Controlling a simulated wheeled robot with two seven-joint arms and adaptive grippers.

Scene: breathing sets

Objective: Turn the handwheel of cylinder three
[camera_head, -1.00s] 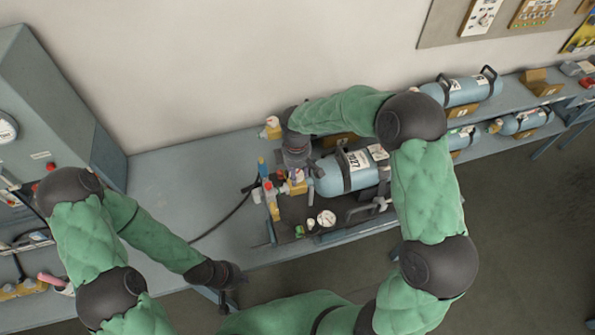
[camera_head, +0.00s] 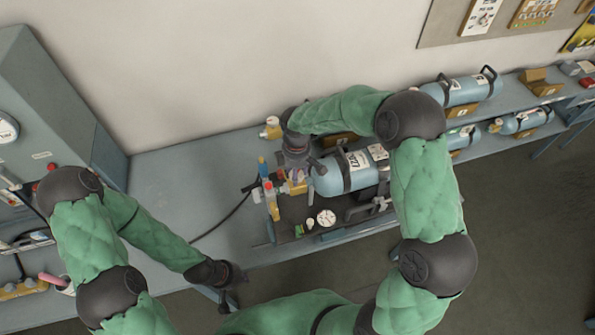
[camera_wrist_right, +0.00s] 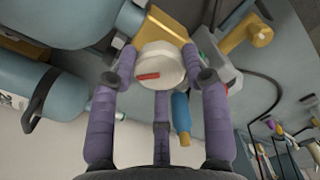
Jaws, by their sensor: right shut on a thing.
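A blue-grey cylinder (camera_head: 345,172) with dark bands and a white label lies on its side on the bench. My right gripper (camera_head: 293,180) is at the valve end of this cylinder. In the right wrist view, the purple fingers of my right gripper (camera_wrist_right: 160,75) are shut around a white round handwheel (camera_wrist_right: 158,68) with a red mark. The brass valve body (camera_wrist_right: 165,28) shows behind the handwheel. Whether this is cylinder three cannot be read. My left gripper (camera_head: 228,283) hangs in front of the bench, away from the cylinders; its fingers are too dark to judge.
A round gauge (camera_head: 326,217) and small fittings sit on a dark panel in front of the cylinder. Other cylinders (camera_head: 462,90) lie on the bench at the right. A grey cabinet (camera_head: 50,110) stands at the left. The bench's left part (camera_head: 175,190) is clear.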

